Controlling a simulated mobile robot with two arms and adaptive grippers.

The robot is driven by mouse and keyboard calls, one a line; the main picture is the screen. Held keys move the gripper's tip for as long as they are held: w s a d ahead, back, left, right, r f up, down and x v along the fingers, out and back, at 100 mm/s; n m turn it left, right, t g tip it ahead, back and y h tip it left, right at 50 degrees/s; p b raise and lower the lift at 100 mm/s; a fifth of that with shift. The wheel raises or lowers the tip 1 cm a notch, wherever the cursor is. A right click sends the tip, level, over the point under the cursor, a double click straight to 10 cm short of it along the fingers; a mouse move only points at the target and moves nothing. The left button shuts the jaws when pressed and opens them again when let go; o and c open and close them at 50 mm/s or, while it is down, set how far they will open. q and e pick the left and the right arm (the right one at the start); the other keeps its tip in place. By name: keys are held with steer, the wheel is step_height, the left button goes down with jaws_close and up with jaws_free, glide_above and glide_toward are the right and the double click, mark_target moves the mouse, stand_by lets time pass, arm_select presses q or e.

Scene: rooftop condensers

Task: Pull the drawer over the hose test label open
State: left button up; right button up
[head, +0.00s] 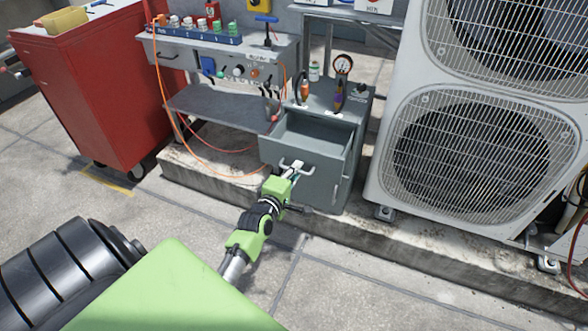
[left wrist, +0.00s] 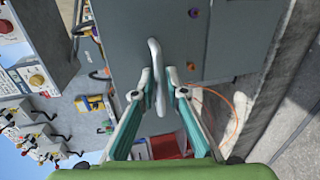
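The grey drawer (head: 322,177) of the small cabinet is pulled out, and its empty inside shows from above in the head view. Its pale bar handle (head: 285,164) is on the front; in the left wrist view the handle (left wrist: 155,60) stands out from the grey front (left wrist: 190,35). My left gripper (head: 294,170) is at the drawer front. In the left wrist view its fingertips (left wrist: 158,76) are on either side of the handle and look closed on it. I cannot make out the hose test label. My right gripper is not in view.
A workbench (head: 215,105) with tools and an orange hose (head: 165,100) stands left of the cabinet. A red tool cart (head: 85,90) is further left. A large condenser (head: 390,140) stands close on the right. The concrete floor in front is mostly clear.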

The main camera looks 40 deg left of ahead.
arm_select(q)
steer(key=v, duration=1.2)
